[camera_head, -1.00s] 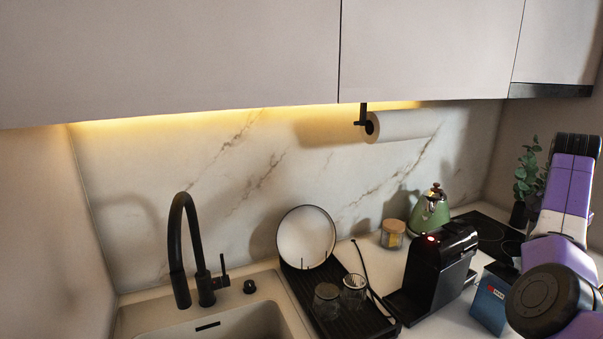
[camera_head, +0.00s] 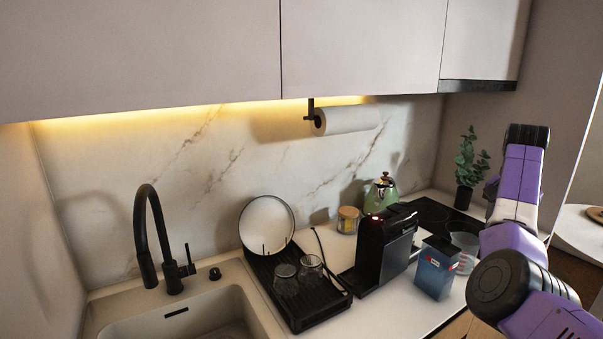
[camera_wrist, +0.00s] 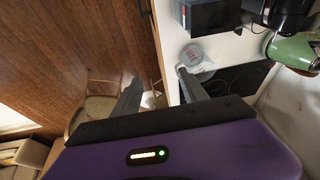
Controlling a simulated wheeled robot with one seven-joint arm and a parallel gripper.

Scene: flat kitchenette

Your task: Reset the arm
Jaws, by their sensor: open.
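My arm (camera_head: 515,225), purple, white and black, is bent at the right of the head view. My gripper is out of sight in the head view. In the wrist view my gripper (camera_wrist: 158,92) is open, with its two dark fingers apart and nothing between them. The fingers are over the counter edge and the wooden floor. A clear measuring cup (camera_wrist: 191,54) shows just beyond the right finger, apart from it as far as I can tell.
The counter holds a black coffee machine (camera_head: 384,250), a blue box (camera_head: 436,270), a green kettle (camera_head: 381,195), a jar (camera_head: 347,220), a plant (camera_head: 467,165) and a black drying rack (camera_head: 305,300) with a plate (camera_head: 267,226) and glasses. The sink (camera_head: 215,308) is at the left. Cabinets (camera_head: 360,45) hang above.

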